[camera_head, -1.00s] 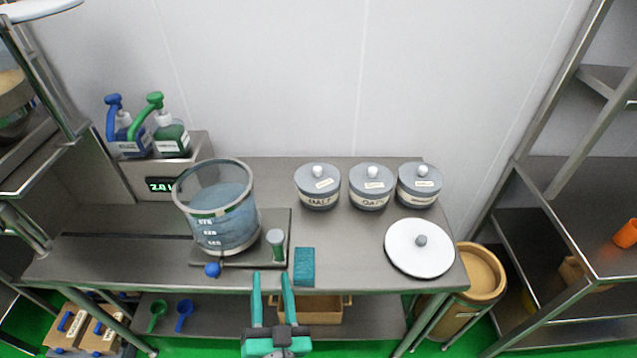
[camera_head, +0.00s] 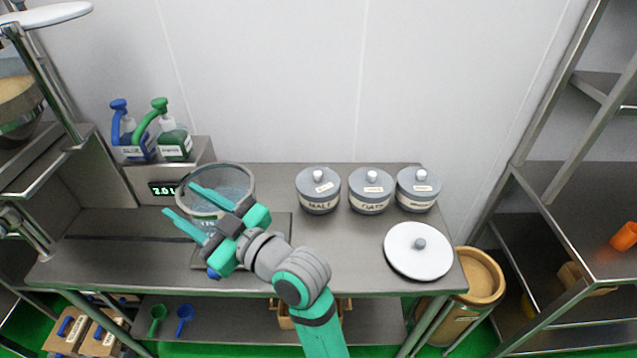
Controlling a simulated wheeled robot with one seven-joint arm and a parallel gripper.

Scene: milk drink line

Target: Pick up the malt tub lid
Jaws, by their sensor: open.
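The malt tub (camera_head: 318,203) stands upright at the back of the steel table, the leftmost of three grey tubs. Its grey lid (camera_head: 318,180) with a round pale knob (camera_head: 319,174) sits on top. My gripper (camera_head: 179,201) is open and empty, its teal fingers pointing left above the clear water container (camera_head: 236,180). It is well to the left of the malt tub.
The oats tub (camera_head: 370,202) and a third tub (camera_head: 418,198) stand close to the malt tub's right. A large white lid (camera_head: 418,251) lies at the front right of the table (camera_head: 350,265). Blue and green pump bottles (camera_head: 175,140) stand at the back left.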

